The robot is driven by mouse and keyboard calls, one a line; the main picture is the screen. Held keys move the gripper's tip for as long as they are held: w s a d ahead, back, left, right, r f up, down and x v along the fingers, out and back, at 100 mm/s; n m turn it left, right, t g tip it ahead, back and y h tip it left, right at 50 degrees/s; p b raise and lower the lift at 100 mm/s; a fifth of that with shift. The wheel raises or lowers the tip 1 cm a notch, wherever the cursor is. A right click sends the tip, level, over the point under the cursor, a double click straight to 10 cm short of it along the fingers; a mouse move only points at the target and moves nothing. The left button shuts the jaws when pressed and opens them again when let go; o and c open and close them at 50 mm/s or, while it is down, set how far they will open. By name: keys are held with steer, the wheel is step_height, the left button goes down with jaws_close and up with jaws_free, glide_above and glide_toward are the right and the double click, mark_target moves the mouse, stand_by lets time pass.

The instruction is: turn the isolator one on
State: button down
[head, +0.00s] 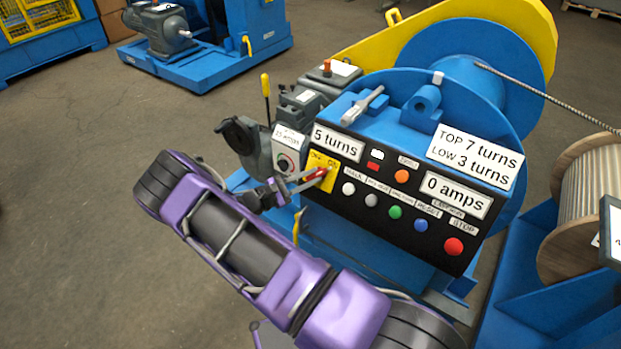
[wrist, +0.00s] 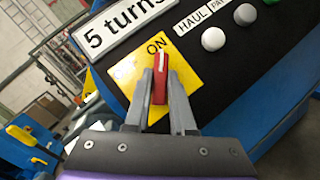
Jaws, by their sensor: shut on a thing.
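The isolator is a red handle (head: 317,174) on a yellow plate (head: 322,185) at the left end of the black control panel. In the wrist view the red handle (wrist: 160,82) stands between the two grey fingers of my gripper (wrist: 158,98), which is shut on it. The handle's upper end lies beside the word ON on the yellow plate (wrist: 190,78). The other label, to its left, is partly blurred; in the head view it looks like OFF. In the head view my gripper (head: 304,180) reaches the handle from the left, and my purple arm crosses below.
Just right of the plate is a row of buttons, including white (head: 348,188), green (head: 394,212), blue (head: 420,225) and red STOP (head: 453,246). Displays read "5 turns" (head: 338,141) and "0 amps" (head: 455,194). A grey box with a knob (head: 288,150) stands close left.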

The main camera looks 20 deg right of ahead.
steer(key=shift+m+g, duration=0.3)
steer(key=shift+m, duration=0.2)
steer(key=c, duration=0.8)
jaws_free()
steer(key=shift+o, duration=0.2)
steer(key=s+a, duration=0.2)
steer(key=a, duration=1.5)
steer(key=shift+s+a, duration=0.15)
steer(key=shift+s, duration=0.2)
steer(key=shift+r, duration=0.1)
